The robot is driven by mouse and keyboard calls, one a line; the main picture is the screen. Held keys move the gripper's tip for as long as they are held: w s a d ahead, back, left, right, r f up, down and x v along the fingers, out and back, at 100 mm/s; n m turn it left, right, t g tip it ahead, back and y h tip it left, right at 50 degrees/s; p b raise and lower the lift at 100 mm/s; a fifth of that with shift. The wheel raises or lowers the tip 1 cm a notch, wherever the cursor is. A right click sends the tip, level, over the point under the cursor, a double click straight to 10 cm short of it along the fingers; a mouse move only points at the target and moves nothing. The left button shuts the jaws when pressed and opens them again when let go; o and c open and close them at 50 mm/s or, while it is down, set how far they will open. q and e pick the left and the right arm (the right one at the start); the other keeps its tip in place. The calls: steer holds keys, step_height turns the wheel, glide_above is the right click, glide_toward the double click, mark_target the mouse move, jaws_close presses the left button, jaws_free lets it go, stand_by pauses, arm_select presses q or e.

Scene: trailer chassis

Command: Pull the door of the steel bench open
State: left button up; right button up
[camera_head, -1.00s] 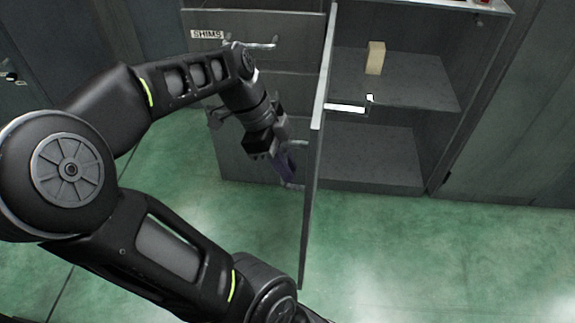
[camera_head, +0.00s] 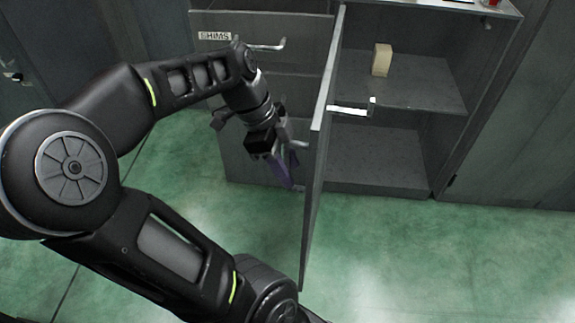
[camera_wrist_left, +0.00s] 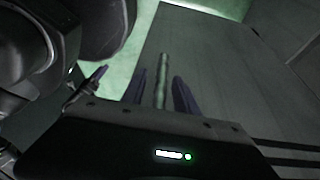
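The grey door (camera_head: 318,170) of the steel bench (camera_head: 400,157) stands swung out toward me, seen almost edge-on, with the compartment to its right uncovered. My left gripper (camera_head: 287,168) is on the door's left side, close to its outer face. In the left wrist view, the purple fingers (camera_wrist_left: 162,92) are spread apart, one on each side of a round bar handle (camera_wrist_left: 163,70) in front of a grey panel (camera_wrist_left: 205,65). Gaps show between the bar and both fingers. In the head view that handle is mostly hidden. My right gripper is out of view.
A beige block (camera_head: 381,60) sits on the compartment's shelf (camera_head: 420,85). A light bracket-like part (camera_head: 350,111) juts right from the door. Drawers with a label (camera_head: 214,36) and a bar handle (camera_head: 262,46) are left of the door. Green floor (camera_head: 400,250) is clear at front right.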

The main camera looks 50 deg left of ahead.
arm_select(q)
steer(key=p+v, duration=0.2)
steer(key=v, duration=0.5)
steer(key=shift+r, duration=0.35)
steer(key=shift+s+a, duration=0.15)
steer(key=shift+a, duration=0.05)
